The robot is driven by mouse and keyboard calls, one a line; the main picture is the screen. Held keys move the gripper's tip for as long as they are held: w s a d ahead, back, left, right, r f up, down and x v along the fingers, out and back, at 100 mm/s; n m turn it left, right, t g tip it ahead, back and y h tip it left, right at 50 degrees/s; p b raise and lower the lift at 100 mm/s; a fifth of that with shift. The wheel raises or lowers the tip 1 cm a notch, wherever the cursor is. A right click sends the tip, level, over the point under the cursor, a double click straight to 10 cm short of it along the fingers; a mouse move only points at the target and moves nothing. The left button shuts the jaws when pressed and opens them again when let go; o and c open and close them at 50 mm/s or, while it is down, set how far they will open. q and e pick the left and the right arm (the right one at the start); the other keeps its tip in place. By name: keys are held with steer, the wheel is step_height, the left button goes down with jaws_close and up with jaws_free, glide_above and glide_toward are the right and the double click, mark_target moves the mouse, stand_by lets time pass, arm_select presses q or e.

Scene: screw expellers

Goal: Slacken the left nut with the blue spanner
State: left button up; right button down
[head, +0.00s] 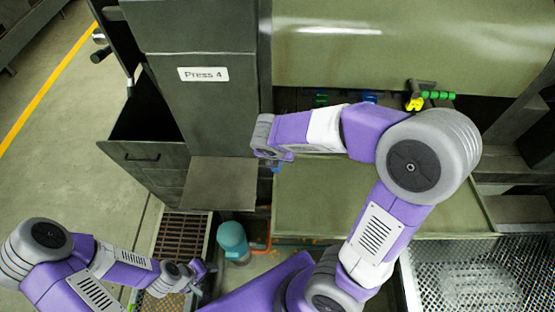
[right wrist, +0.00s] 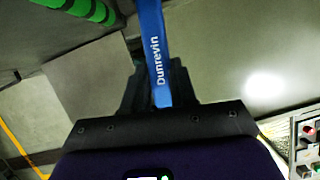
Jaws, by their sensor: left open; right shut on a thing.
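The blue spanner (right wrist: 155,50), with "Dunrevin" on its shaft, is held between the dark fingers of my right gripper (right wrist: 160,88) in the right wrist view. Its shaft runs up out of the top of that view, so its head is hidden. In the head view a small blue bit of the spanner (head: 277,169) shows below my right wrist, in front of the press. My left gripper (head: 203,271) is open and empty low in the head view, far from the spanner. I cannot make out the left nut in either view.
The press (head: 400,45) fills the back, with a grey cabinet marked "Press 4" (head: 195,95) beside it. A flat olive tray (head: 340,215) lies under my right arm. A teal motor (head: 233,240) stands below. A green handle (head: 437,95) and yellow part (head: 414,104) stick out at right.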

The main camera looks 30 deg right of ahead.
steer(key=shift+w+d+f, duration=0.1)
steer(key=shift+w+d, duration=0.3)
steer(key=shift+w, duration=0.25)
steer(key=shift+w+d+f, duration=0.1)
steer(key=shift+w+d, duration=0.35)
steer(key=shift+w, duration=0.25)
steer(key=shift+w+d, duration=0.4)
steer(key=shift+w, duration=0.25)
steer(key=shift+f+b, duration=0.4)
steer(key=shift+f, duration=0.35)
steer(key=shift+f+b, duration=0.75)
steer(key=shift+f, duration=0.55)
stand_by(0.5)
steer(key=shift+s+d+r+n+p, duration=0.1)
steer(key=shift+s+d+n+p, duration=0.4)
steer(key=shift+p, duration=0.1)
steer(key=shift+s+d+n+t, duration=0.1)
steer(key=shift+d+n+t, duration=0.15)
steer(key=shift+n+t, duration=0.05)
